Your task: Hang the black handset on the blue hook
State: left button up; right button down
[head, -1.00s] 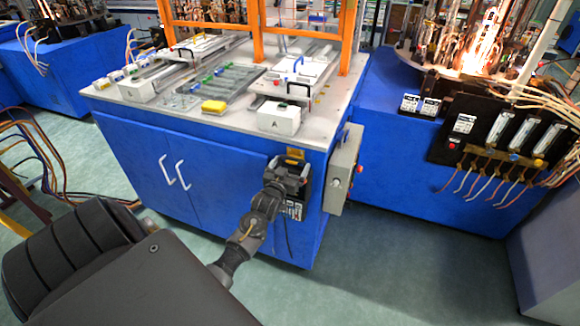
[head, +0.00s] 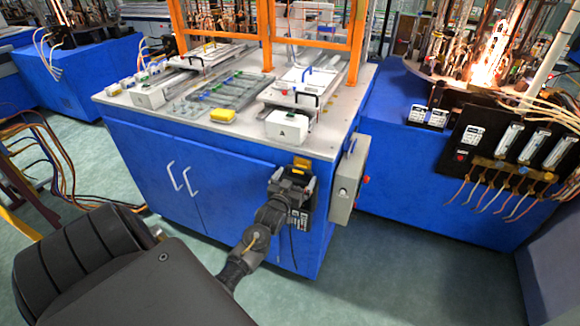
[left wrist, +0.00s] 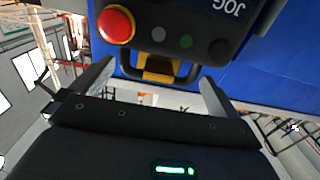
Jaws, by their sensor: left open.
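The black handset (head: 306,214) hangs on the right end of the front of the blue cabinet, partly behind my left gripper (head: 291,181). In the left wrist view the handset (left wrist: 180,22) shows a red push button, white and green buttons and the letters JOG. Its black loop handle (left wrist: 190,76) is at a yellow hook (left wrist: 158,68), also seen in the head view (head: 301,163). My left gripper (left wrist: 157,76) is open, with one finger to each side of the loop and no clear contact. My right gripper is not in view.
A grey box (head: 346,183) sticks out from the cabinet's right side, close to my left gripper. The white worktop (head: 330,135) above holds trays and a yellow block (head: 223,114). A flame machine (head: 490,60) stands at the right. The green floor (head: 400,265) is clear there.

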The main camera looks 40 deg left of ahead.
pick_arm(q)
jog(key=b+v, duration=0.1)
jog(key=v, duration=0.8)
jog(key=shift+s+b, duration=0.3)
jog(key=shift+s, duration=0.1)
jog(key=shift+d, duration=0.15)
jog(key=s+d+f+m+g+h, duration=0.1)
jog(key=s+d+f+g, duration=0.15)
jog(key=f, duration=0.85)
jog(key=s+d+f+m+g+h, duration=0.1)
jog(key=s+d+f+g+h, duration=0.2)
jog(key=f, duration=0.7)
jog(key=s+d+f+m+g, duration=0.15)
jog(key=s+f, duration=0.25)
jog(key=f, duration=0.7)
jog(key=s+d+f+m+g, duration=0.1)
jog(key=s+d+f+g, duration=0.2)
jog(key=s+f, duration=0.3)
jog(key=s+d+f+g+h, duration=0.1)
jog(key=s+d+f+g, duration=0.2)
jog(key=s, duration=1.3)
jog(key=s+d+f+m+g, duration=0.1)
jog(key=s+d+f+g, duration=0.2)
jog(key=s+f, duration=0.6)
jog(key=shift+s+d+f+m+h, duration=0.2)
jog(key=shift+s+f+m+h, duration=0.15)
jog(key=shift+s, duration=0.7)
